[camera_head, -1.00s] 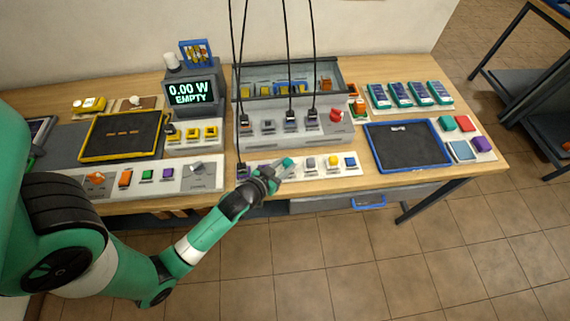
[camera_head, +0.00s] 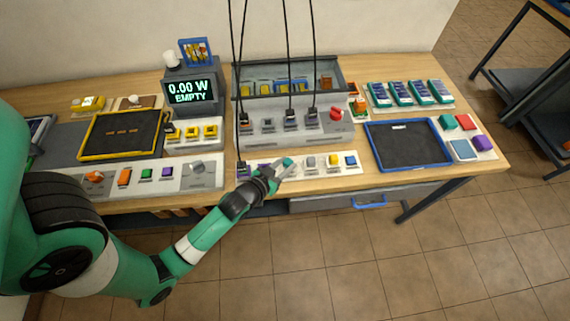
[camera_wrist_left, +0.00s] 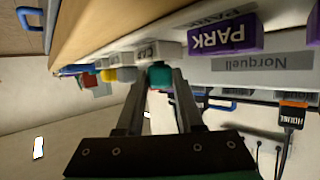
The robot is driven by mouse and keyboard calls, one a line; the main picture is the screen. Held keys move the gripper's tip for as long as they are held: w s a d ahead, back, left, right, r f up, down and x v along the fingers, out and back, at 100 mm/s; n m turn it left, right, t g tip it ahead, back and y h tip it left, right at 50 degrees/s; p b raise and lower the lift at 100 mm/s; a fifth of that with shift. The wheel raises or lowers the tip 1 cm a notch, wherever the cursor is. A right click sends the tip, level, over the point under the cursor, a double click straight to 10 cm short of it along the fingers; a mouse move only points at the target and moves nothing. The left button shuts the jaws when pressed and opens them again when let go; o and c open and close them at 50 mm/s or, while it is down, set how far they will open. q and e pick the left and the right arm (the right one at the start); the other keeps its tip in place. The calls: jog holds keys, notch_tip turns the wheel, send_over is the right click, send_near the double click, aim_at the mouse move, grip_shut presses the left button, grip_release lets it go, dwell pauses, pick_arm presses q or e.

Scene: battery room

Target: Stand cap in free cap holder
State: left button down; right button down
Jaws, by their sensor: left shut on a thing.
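My left gripper (camera_head: 278,172) is over the front edge of the table, at a pale strip (camera_head: 320,174) that carries a row of small pieces. It is shut on a teal cap (camera_head: 288,162), which also shows between the fingertips in the left wrist view (camera_wrist_left: 160,76). On the strip to the right of the teal cap stand a grey cap (camera_head: 310,162), a yellow cap (camera_head: 333,160) and a blue cap (camera_head: 351,160). I cannot tell whether the teal cap touches a holder. The holder near it is partly hidden by the gripper. My right gripper is not in view.
A purple block marked PARK (camera_wrist_left: 224,34) stands close to the fingers. A grey panel (camera_head: 300,137) with several black connectors and hanging cables is behind the strip. A blue-rimmed tray (camera_head: 408,168) lies to the right, and a dark drawer (camera_head: 325,203) is below the table edge.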

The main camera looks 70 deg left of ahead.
aim_at(285, 166)
pick_arm(q)
jog(key=shift+f, duration=0.2)
jog(key=c, duration=0.8)
grip_release()
jog(key=shift+c, duration=0.2)
jog(key=shift+r, duration=0.1)
jog(key=shift+p+v, duration=0.65)
jog(key=shift+v, duration=0.55)
jog(key=shift+p+v, duration=0.5)
jog(key=shift+v, duration=3.8)
